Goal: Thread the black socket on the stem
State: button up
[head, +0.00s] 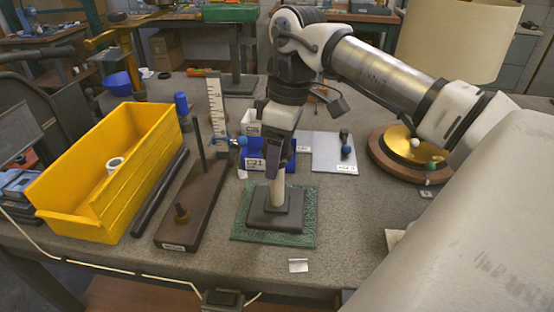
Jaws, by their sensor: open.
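The cream stem (278,190) stands upright on a dark square base (268,222) on a green mat (305,235). My gripper (279,172) points down over the top of the stem, and its fingers hide that end. It is open. I cannot make out a black socket at the stem top; the gripper may hide it. A small dark piece (181,213) stands at the near end of a brown board (180,232); I cannot tell whether it is the socket.
A yellow bin (75,215) with a white roll (115,164) stands at the left. A tall post (201,140) rises from the brown board. A blue bin (250,158) and white ruler (216,105) stand behind. A lampshade (455,40) is at the back right.

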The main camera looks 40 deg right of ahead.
jog(key=r+n, duration=0.1)
jog(key=r+n+h, duration=0.1)
jog(key=n, duration=0.2)
jog(key=shift+w+a+r+g+p, duration=0.3)
jog(key=shift+a+r+p, duration=0.05)
jog(key=shift+r, duration=0.05)
jog(key=n, duration=0.4)
jog(key=shift+w+p, duration=0.1)
jog(key=shift+p, duration=0.25)
jog(key=n, duration=0.4)
jog(key=shift+a+p, duration=0.1)
jog(key=shift+p, duration=0.25)
jog(key=n, duration=0.4)
jog(key=shift+f, duration=0.1)
jog(key=n, duration=0.4)
jog(key=n+p, duration=0.1)
jog(key=n, duration=0.1)
jog(key=shift+s+a+n, duration=0.2)
jog(key=shift+s+n, duration=0.05)
jog(key=shift+n, duration=0.15)
jog(key=n, duration=0.7)
jog(key=shift+s, duration=0.25)
